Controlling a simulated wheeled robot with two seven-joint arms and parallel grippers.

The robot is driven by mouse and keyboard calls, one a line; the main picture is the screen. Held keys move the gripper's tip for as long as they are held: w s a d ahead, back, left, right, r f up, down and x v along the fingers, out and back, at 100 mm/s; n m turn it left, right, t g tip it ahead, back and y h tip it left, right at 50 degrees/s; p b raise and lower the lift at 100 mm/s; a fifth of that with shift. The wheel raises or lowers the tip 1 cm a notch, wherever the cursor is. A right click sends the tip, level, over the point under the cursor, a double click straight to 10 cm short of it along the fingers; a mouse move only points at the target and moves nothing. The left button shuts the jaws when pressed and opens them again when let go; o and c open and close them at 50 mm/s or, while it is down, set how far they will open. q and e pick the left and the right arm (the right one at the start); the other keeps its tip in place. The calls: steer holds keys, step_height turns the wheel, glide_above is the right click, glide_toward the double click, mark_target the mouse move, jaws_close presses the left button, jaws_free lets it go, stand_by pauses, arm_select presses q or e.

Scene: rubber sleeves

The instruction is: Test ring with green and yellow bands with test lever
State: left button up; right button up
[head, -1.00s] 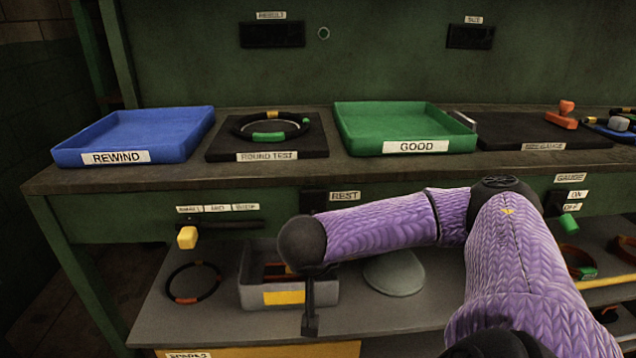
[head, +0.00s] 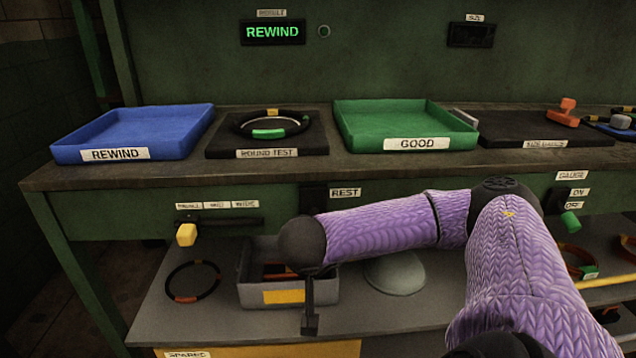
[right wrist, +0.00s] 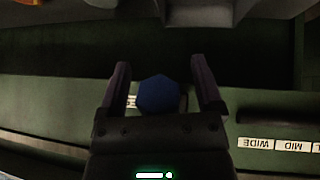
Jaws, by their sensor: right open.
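The ring with green and yellow bands (head: 244,130) lies flat on the black ROUND TEST pad (head: 224,148), yellow band at the back and green band in front. The result display (head: 272,32) above reads REWIND in green. My right arm's black joint covers the area below the REST-like label (head: 345,193) in the head view. In the right wrist view, my right gripper (right wrist: 160,75) is open, its two fingers on either side of a blue knob (right wrist: 160,95), apparently the test lever's. Contact with the knob cannot be told. My left gripper is out of view.
The blue REWIND tray (head: 185,135) and green GOOD tray (head: 455,128) flank the pad, both empty. A yellow-handled slider (head: 187,235) is under the bench edge. A grey bin (head: 248,297) and a dark ring (head: 170,285) are on the lower shelf.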

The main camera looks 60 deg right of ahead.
arm_select(q)
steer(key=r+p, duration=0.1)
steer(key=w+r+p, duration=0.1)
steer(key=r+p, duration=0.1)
steer(key=p, duration=0.1)
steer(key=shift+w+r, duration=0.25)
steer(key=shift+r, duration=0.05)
arm_select(e)
steer(key=v, duration=1)
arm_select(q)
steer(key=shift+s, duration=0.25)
